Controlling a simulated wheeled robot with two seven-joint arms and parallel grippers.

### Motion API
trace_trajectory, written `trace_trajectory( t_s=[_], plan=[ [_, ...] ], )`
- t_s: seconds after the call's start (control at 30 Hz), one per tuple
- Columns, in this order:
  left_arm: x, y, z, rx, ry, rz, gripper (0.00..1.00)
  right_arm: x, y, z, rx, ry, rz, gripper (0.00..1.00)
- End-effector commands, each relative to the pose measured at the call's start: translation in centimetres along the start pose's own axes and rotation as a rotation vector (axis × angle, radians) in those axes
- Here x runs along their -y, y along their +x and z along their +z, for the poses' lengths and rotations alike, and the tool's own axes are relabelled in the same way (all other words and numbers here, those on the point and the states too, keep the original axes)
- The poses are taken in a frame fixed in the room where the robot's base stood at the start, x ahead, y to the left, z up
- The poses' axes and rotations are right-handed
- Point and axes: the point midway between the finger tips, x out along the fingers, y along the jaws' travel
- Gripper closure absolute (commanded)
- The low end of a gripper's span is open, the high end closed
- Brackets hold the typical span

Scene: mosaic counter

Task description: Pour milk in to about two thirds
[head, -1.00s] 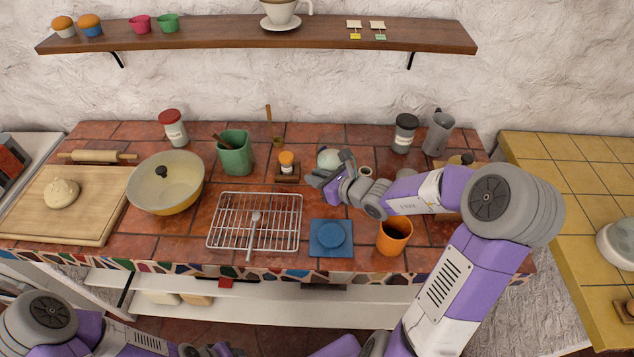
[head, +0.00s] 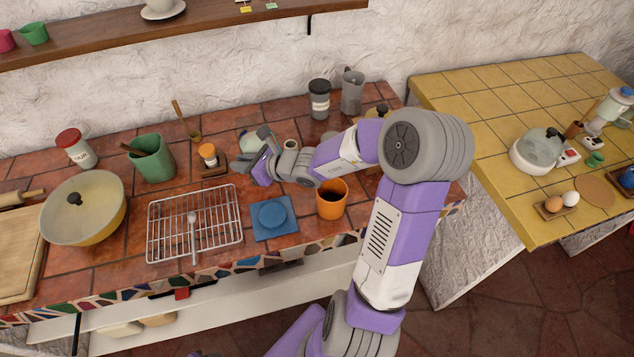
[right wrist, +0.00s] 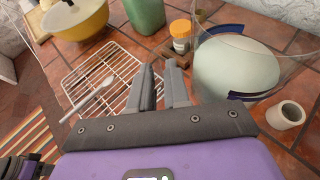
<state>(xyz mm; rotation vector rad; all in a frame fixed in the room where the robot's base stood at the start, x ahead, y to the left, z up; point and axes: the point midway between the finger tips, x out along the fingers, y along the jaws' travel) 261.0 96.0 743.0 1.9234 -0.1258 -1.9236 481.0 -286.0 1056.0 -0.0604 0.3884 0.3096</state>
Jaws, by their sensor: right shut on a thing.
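My right gripper (head: 254,158) is over the middle of the tiled counter, left of the orange mug (head: 332,200). It is shut at a clear milk jug (head: 251,142) with pale contents and dark blue trim. The jug also shows large in the right wrist view (right wrist: 237,68), just right of the right fingers (right wrist: 163,85). The exact grip on its handle is hidden. The orange mug stands upright near the front edge with a dark drink inside, under my forearm's side.
A wire rack with a spoon (head: 195,225), a blue square coaster (head: 273,218) and a small orange-lidded jar (head: 208,155) sit nearby. A green pot (head: 152,158) is further left. A grey jug (head: 352,92) and a dark-lidded canister (head: 319,100) stand behind.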

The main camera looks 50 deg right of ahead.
Motion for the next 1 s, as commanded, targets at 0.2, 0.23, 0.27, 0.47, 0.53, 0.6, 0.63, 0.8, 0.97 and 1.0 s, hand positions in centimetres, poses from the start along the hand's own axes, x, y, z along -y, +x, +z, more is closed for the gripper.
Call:
trace_trajectory(
  t_s=[0.2, 0.23, 0.27, 0.47, 0.53, 0.6, 0.63, 0.8, 0.97, 1.0],
  plan=[
    [1.4, 3.7, -0.1, 0.001, 0.000, 0.000, 0.57, -1.7, -2.0, -0.5, 0.009, -0.009, -0.019, 1.00],
    [1.6, 4.2, -0.2, 0.001, 0.000, 0.000, 0.57, -1.9, -2.4, -0.5, 0.010, -0.007, -0.025, 1.00],
    [1.7, 4.6, -0.2, 0.001, 0.000, 0.000, 0.57, -2.2, -2.7, -0.6, 0.012, -0.005, -0.031, 1.00],
    [2.8, 7.5, -0.3, 0.000, 0.000, 0.000, 0.57, -3.8, -5.3, -1.2, 0.019, 0.024, -0.096, 1.00],
    [3.2, 8.6, -0.4, 0.000, 0.000, 0.000, 0.57, -4.4, -6.3, -1.5, 0.024, 0.036, -0.126, 1.00],
    [3.6, 9.7, -0.4, 0.000, 0.000, 0.000, 0.57, -4.8, -7.4, -1.8, 0.027, 0.051, -0.163, 1.00],
    [3.8, 10.1, -0.4, 0.000, 0.000, 0.000, 0.57, -5.1, -7.8, -2.0, 0.028, 0.058, -0.180, 1.00],
    [4.8, 12.7, -0.5, 0.000, 0.000, 0.000, 0.57, -6.2, -10.5, -3.1, 0.035, 0.094, -0.285, 1.00],
    [5.1, 13.6, -0.6, 0.000, 0.000, 0.000, 0.57, -6.5, -12.1, -3.5, 0.031, 0.123, -0.351, 1.00],
    [5.2, 13.8, -0.6, 0.000, 0.000, 0.000, 0.57, -6.5, -12.4, -3.6, 0.029, 0.127, -0.364, 1.00]
  ],
)
